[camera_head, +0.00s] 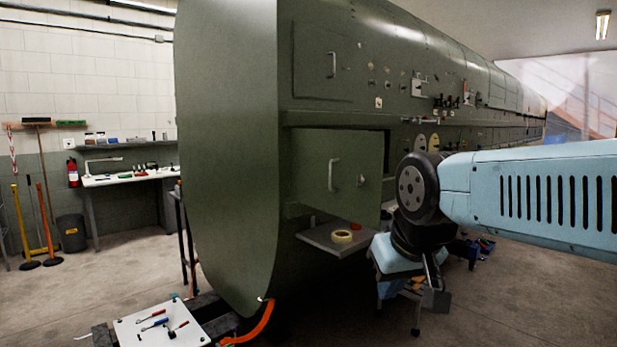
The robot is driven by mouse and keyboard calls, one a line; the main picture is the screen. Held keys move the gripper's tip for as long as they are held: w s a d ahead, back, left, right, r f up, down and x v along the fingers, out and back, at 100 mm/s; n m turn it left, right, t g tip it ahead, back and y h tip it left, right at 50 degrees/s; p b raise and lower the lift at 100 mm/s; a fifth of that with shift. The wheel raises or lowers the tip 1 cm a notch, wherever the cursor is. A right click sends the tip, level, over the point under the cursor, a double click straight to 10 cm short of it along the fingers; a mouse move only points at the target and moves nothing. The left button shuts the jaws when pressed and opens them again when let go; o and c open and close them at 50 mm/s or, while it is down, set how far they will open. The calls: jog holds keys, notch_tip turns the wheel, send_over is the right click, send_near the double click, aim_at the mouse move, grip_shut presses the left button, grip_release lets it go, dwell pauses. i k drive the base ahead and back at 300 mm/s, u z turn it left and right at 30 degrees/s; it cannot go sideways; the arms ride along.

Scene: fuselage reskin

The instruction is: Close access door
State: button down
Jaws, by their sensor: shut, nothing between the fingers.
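The green lower access door (345,172) is on the near part of the fuselage side. It has a pale bar handle (331,174) and a small latch (362,180). The door stands out from the fuselage, with a dark gap along its top and right edge, so it is partly open. It appears hinged on its left side. My gripper (436,297) hangs low, right of the door and below it, apart from it. Its fingers look shut and empty, though they are small and partly hidden by my wrist.
A grey shelf (318,239) with a tape roll (342,236) sits just below the door. An upper panel (322,60) with a handle looks flush. A white tool board (162,326) and orange hose (255,325) lie at the front.

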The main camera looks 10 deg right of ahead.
aim_at(326, 164)
jog(key=z, duration=0.5)
jog(key=i, duration=1.05)
jog(key=u, duration=0.2)
jog(key=k, duration=0.7)
jog(key=u, duration=0.1)
